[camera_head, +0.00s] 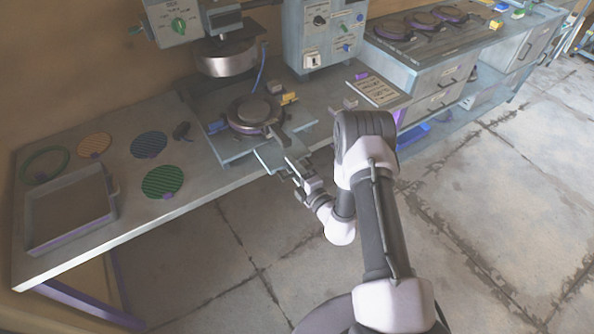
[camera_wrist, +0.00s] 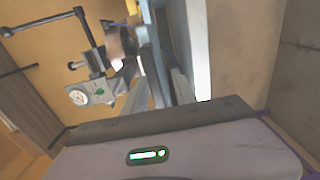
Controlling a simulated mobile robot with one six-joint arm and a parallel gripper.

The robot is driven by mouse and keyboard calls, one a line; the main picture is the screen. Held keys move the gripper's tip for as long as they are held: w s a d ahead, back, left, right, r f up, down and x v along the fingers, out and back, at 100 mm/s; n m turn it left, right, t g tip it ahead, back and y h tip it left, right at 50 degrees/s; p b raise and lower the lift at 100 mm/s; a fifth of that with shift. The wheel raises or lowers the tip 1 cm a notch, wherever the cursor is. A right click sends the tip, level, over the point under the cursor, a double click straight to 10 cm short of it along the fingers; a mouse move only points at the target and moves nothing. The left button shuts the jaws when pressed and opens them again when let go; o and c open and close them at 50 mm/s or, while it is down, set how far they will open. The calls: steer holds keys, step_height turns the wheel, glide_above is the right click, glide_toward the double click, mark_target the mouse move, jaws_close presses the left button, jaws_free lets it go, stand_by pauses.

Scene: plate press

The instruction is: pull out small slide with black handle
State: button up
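The press stands on the long bench at the back. Its small light-blue slide (camera_head: 268,158) sticks out at the front of the press base, and a round dark plate (camera_head: 252,112) with a grip pointing forward sits behind it. My gripper (camera_head: 297,172) is at the slide's front end, low over the bench edge. In the wrist view the fingers (camera_wrist: 163,90) stand apart, with a blue-grey part of the press beyond them. The slide's black handle is not clearly seen; my gripper and arm cover that area. I cannot tell whether the fingers touch it.
On the bench at left lie a grey tray (camera_head: 30,245) and several coloured discs, including a green one (camera_head: 163,181). A control box (camera_head: 322,40) stands right of the press. A drawer cabinet (camera_head: 425,75) is at the back right. The floor in front is clear.

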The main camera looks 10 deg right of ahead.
steer(key=p+v, duration=0.2)
steer(key=v, duration=1.5)
steer(key=shift+p, duration=0.35)
steer(key=shift+s, duration=0.1)
steer(key=a+r+n+g+y+b, duration=0.1)
steer(key=a+r+n+g+y, duration=0.35)
steer(key=r+n, duration=0.35)
steer(key=a+r+n+g+y, duration=0.3)
steer(key=a+r+n+y, duration=0.3)
steer(key=r+n, duration=0.15)
steer(key=s+a+r+n+g+b, duration=0.1)
steer(key=s+a+r+n+g, duration=0.7)
steer(key=n, duration=0.4)
steer(key=s+d+n+g+h+b, duration=0.2)
steer(key=s+n+g+h, duration=0.1)
steer(key=s+n+h, duration=0.6)
steer(key=d+r+n+t+h, duration=0.5)
steer(key=d+n+t, duration=0.2)
steer(key=n, duration=0.2)
steer(key=shift+w+d+n+b, duration=0.2)
steer(key=shift+w+n+b, duration=0.05)
steer(key=shift+n+b, duration=0.1)
